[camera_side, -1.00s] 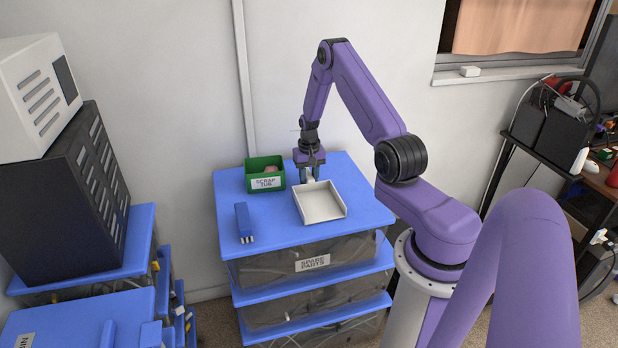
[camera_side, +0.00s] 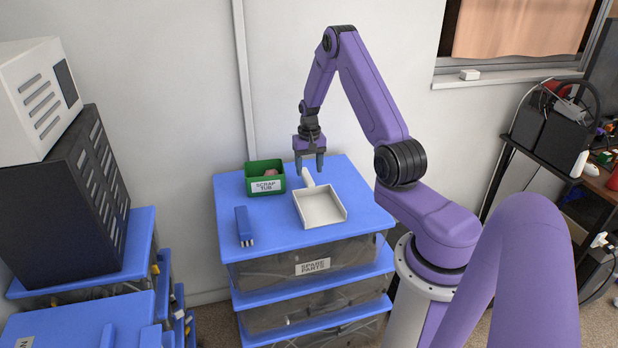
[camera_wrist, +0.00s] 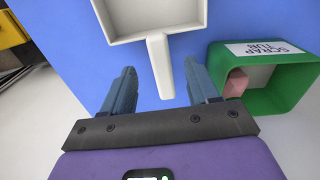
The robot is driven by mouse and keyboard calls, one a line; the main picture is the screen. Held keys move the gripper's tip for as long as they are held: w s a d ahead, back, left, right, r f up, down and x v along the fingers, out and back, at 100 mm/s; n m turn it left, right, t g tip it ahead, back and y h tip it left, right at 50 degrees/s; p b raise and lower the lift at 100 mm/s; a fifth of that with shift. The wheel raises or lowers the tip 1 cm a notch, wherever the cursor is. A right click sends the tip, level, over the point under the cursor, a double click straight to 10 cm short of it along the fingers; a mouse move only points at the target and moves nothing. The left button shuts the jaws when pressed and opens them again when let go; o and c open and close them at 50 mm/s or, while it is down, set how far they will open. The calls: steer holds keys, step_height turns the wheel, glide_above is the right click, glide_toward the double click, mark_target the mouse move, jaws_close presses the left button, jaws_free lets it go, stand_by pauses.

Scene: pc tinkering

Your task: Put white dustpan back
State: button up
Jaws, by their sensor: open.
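The white dustpan (camera_side: 320,208) lies flat on the blue top of the spare parts drawer unit (camera_side: 285,232), its handle pointing to the back. It also shows at the top of the wrist view (camera_wrist: 160,48), with the handle pointing toward my gripper. My gripper (camera_side: 310,170) is open and empty, above the handle end and apart from it. In the wrist view the fingers of my gripper (camera_wrist: 163,88) stand on either side of the handle in the picture.
A green scrap tub (camera_side: 265,186) with a pinkish piece inside stands left of the dustpan; it shows right in the wrist view (camera_wrist: 212,75). A blue brush (camera_side: 243,223) lies at the front left. The right part of the blue top is clear.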

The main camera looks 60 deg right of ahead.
step_height(320, 180, up, 6)
steer(key=s+a+r+n, duration=0.1)
steer(key=a+r+n, duration=0.2)
steer(key=a, duration=0.6)
steer(key=s+a+r+n, duration=0.1)
steer(key=a+r+n, duration=0.3)
steer(key=a, duration=0.5)
steer(key=a+r+n, duration=0.3)
steer(key=a, duration=0.6)
steer(key=s+a+r+n, duration=0.3)
steer(key=s+a+n, duration=0.3)
steer(key=s+a, duration=0.45)
steer(key=s+d+r+n, duration=0.1)
steer(key=s+n, duration=0.4)
steer(key=s, duration=1)
steer(key=shift+d+n, duration=0.25)
steer(key=shift+n, duration=0.05)
